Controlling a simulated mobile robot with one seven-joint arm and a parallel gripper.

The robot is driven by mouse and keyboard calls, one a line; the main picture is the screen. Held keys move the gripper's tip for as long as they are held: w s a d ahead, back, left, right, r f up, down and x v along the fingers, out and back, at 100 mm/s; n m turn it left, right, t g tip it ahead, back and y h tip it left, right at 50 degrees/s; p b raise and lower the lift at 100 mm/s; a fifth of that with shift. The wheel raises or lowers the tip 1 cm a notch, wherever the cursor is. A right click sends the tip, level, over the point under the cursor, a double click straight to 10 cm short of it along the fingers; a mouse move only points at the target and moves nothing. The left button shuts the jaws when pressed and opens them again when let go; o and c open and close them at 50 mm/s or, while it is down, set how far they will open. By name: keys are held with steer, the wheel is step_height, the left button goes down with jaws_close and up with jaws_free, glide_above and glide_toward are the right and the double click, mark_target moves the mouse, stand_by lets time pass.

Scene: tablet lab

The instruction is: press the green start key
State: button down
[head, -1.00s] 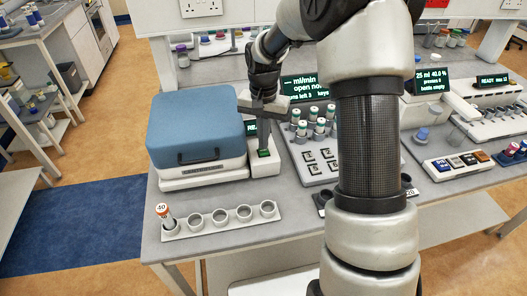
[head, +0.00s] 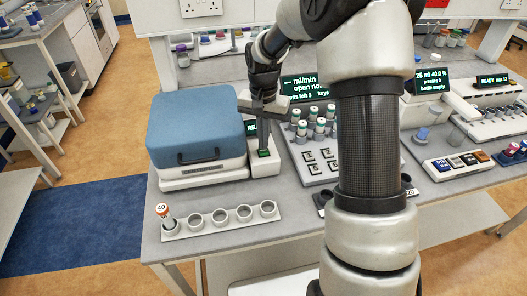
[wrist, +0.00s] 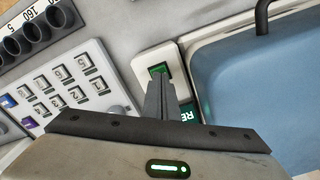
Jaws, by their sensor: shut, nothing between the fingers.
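The green start key (head: 264,153) sits at the front end of a narrow pale panel beside the blue-lidded machine (head: 195,122). In the wrist view the green key (wrist: 158,69) shows just beyond my fingertips. My gripper (head: 258,128) is shut and empty, with its fingers pointing down over the panel behind the key. In the wrist view my gripper (wrist: 158,80) overlaps the near side of the key, and I cannot tell whether it touches. A small dark display (wrist: 187,112) with green-white letters is partly hidden by the fingers.
A rack of several vials (head: 314,127) and a numbered keypad (wrist: 68,90) stand right of the panel. A holder with empty rings (head: 220,217) and one orange-capped vial (head: 163,212) lies in front. My arm blocks the view of the bench's middle.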

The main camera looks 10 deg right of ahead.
steer(key=shift+f+b, duration=0.45)
steer(key=shift+f, duration=0.25)
steer(key=shift+r, duration=0.1)
steer(key=shift+r+p, duration=1.4)
steer(key=shift+r, duration=0.55)
step_height(320, 180, up, 8)
steer(key=p, duration=0.5)
